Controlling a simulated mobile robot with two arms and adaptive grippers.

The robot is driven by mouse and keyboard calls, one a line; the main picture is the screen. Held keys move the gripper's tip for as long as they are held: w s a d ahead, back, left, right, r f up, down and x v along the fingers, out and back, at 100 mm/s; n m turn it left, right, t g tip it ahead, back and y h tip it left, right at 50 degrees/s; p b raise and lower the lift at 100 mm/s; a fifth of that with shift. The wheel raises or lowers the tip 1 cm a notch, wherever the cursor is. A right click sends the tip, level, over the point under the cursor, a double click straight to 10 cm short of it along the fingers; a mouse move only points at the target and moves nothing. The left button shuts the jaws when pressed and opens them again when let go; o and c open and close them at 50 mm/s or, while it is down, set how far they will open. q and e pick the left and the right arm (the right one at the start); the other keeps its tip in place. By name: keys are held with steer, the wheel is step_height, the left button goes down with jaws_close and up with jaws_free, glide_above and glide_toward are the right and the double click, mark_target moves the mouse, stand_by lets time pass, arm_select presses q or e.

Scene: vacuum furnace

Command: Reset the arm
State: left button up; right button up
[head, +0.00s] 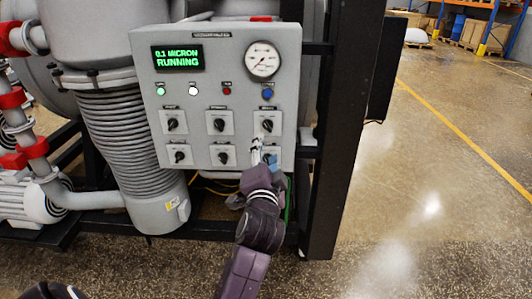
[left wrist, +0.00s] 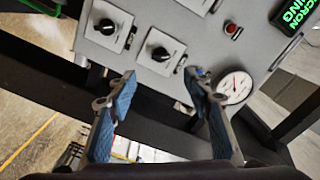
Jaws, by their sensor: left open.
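My left gripper (head: 262,154) is in front of the lower right part of the grey control panel (head: 203,92) in the head view. It partly covers the lower right knob. In the left wrist view the two blue fingers of the gripper (left wrist: 160,76) are spread wide with nothing between them. A black knob (left wrist: 160,53) on a light plate lies just beyond the gap, and another knob (left wrist: 107,27) is to its left. I cannot tell whether the fingers touch the panel. My right gripper is not in view.
The panel carries a green display (head: 177,57) reading "0.1 MICRON RUNNING", a round gauge (head: 263,60), lights and several knobs. A black frame post (head: 340,120) stands right of it. A ribbed metal column (head: 122,130) stands left. The floor (head: 440,180) at right is clear.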

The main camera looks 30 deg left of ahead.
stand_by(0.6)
arm_select(q)
steer(key=w+d+f+m+g+h, duration=0.1)
steer(key=w+d+f+h, duration=0.15)
steer(key=f, duration=0.85)
steer(key=w+d+f+m+g+h, duration=0.15)
steer(key=d+f, duration=0.25)
steer(key=f, duration=0.7)
steer(key=s+d+f+n+g+h, duration=0.1)
steer(key=s+d+f+g+h, duration=0.2)
steer(key=f, duration=0.9)
steer(key=s+d+f+h, duration=0.1)
steer(key=s+d+f, duration=0.2)
steer(key=s+f, duration=0.55)
steer(key=s+d+f+n+g+h, duration=0.25)
steer(key=s+f+g, duration=0.35)
steer(key=s+f, duration=2.1)
steer(key=s+a+f+n+g, duration=0.2)
steer(key=s+f, duration=0.2)
steer(key=s, duration=1.2)
steer(key=shift+f+g+y, duration=0.15)
steer(key=shift+g+y, duration=0.2)
steer(key=shift+y, duration=0.1)
